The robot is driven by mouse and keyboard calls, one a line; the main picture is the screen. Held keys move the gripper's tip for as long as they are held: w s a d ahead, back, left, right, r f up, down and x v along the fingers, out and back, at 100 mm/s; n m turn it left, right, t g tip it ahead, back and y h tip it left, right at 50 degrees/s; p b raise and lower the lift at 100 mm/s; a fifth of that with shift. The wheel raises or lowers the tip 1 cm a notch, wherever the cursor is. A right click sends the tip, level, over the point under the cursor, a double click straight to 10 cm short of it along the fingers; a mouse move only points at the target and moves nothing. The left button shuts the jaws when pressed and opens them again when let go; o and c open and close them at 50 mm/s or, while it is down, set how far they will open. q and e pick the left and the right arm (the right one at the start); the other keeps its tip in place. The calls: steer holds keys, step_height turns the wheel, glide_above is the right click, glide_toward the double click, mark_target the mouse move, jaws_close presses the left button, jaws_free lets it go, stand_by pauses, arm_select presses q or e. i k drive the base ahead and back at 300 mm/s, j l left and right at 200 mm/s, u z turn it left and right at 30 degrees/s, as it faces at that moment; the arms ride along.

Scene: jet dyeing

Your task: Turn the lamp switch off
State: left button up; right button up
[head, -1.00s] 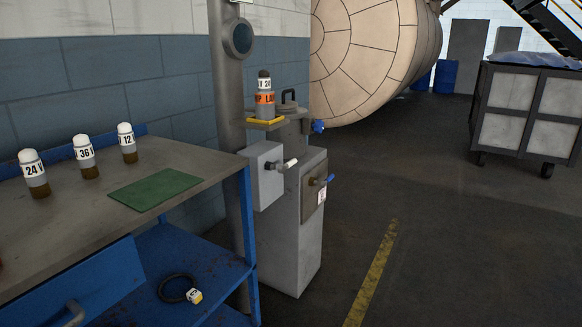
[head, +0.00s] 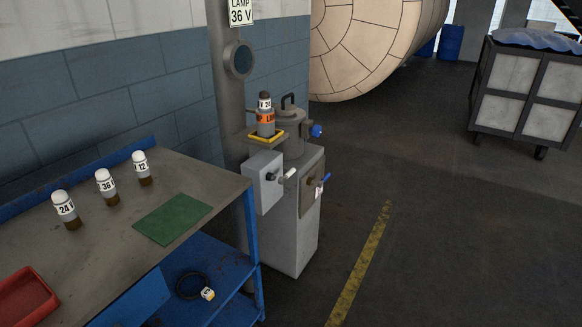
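In the head view, a grey switch box (head: 263,182) is fixed at the pillar, left of a grey cabinet. A lever with a pale handle (head: 288,174) sticks out to the right from its face. I take this to be the lamp switch; no on or off marking is readable. A lamp (head: 265,116) with an orange band stands on a small yellow-edged shelf above the box. A sign (head: 240,11) on the pillar reads "LAMP 36 V". Neither of my grippers is in view.
A workbench (head: 100,229) at the left holds lamps marked 24 V (head: 65,209), 36 (head: 107,187) and 12 (head: 142,168), a green mat (head: 172,218) and a red tray (head: 27,297). A grey cabinet (head: 297,226) has a blue-handled lever (head: 322,185).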

mark_target(282, 179)
steer(key=i+l, duration=0.3)
steer(key=i+l+u, duration=0.1)
steer(key=i+l, duration=0.15)
steer(key=l, duration=0.2)
steer(key=i+l, duration=0.3)
steer(key=i+l+u, duration=0.15)
steer(key=l, duration=0.3)
steer(key=i+l, duration=0.35)
steer(key=i+l+u, duration=0.1)
steer(key=i+l, duration=0.15)
steer(key=l, duration=0.25)
